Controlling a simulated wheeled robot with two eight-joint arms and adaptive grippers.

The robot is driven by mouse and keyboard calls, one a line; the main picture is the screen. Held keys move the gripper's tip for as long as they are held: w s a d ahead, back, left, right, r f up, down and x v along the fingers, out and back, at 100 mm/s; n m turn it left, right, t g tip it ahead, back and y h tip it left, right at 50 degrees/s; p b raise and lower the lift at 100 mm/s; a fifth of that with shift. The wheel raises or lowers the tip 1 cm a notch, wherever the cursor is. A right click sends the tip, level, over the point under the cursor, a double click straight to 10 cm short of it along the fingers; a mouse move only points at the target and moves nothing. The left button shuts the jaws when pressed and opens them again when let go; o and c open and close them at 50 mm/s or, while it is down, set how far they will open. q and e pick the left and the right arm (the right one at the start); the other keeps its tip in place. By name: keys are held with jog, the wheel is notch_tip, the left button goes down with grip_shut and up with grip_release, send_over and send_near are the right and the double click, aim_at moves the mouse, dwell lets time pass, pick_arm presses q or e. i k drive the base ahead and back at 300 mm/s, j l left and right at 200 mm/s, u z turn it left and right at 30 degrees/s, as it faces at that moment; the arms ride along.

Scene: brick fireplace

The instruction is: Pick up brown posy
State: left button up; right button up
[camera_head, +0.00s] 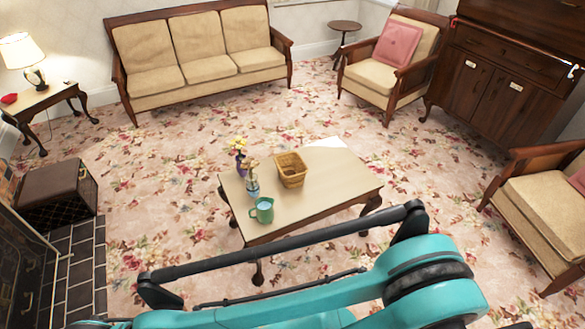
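On the low wooden coffee table (325,193) stand two small vases with flowers. A blue-grey vase (252,187) holds small brownish flowers (250,164), which look like the brown posy; at this size their colour is hard to tell. Just behind it, a purple vase (241,163) holds yellow flowers (237,143). Both vases are upright near the table's left end. A teal arm of mine crosses the bottom of the view, in front of the table. Neither of my grippers is in view.
A wicker basket (291,170) and a green mug (264,210) stand close to the vases. A white sheet (326,143) lies by the table's far edge. A sofa (200,55), armchairs and a dark cabinet line the back and right. Open carpet surrounds the table.

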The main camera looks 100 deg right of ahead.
aim_at(245, 166)
jog(key=k+z, duration=0.1)
jog(key=z, duration=2.75)
jog(key=i+l+u, duration=0.15)
jog(key=i, duration=0.3)
jog(key=i+l+u, duration=0.15)
jog(key=i, duration=0.35)
jog(key=i+l+u, duration=0.15)
jog(key=i, duration=0.3)
jog(key=l, duration=0.1)
